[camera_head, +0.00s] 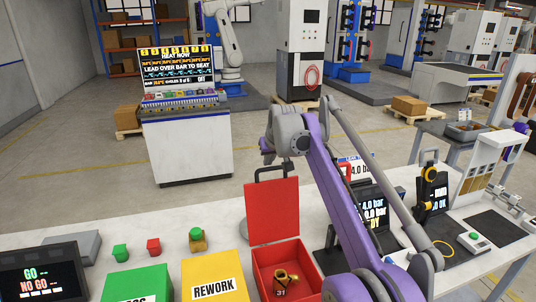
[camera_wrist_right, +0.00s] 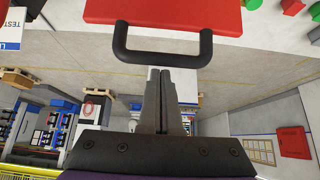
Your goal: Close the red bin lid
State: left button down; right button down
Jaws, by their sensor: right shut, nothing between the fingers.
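The red bin (camera_head: 262,262) stands on the white table with its red lid (camera_head: 272,212) raised about upright at its back. A black handle (camera_head: 258,176) sits on the lid's upper edge. My right gripper (camera_head: 286,166) is at the top of the lid, close to the handle, its fingertips partly hidden in the head view. In the right wrist view, the gripper's fingers (camera_wrist_right: 163,74) are shut and empty, pointing at the black handle (camera_wrist_right: 163,58), with the red lid (camera_wrist_right: 163,14) beyond. I cannot tell whether they touch the handle. My left gripper is out of view.
A brass fitting (camera_head: 283,278) lies inside the bin. A yellow REWORK bin (camera_head: 214,272) and a green bin (camera_head: 138,285) stand to its left. Dark display units (camera_head: 374,212) stand to the right, behind my purple arm. Open floor lies behind the table.

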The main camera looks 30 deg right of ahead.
jog(key=shift+s+a, duration=0.25)
jog(key=shift+s, duration=0.6)
jog(key=shift+w, duration=0.1)
jog(key=shift+s, duration=0.2)
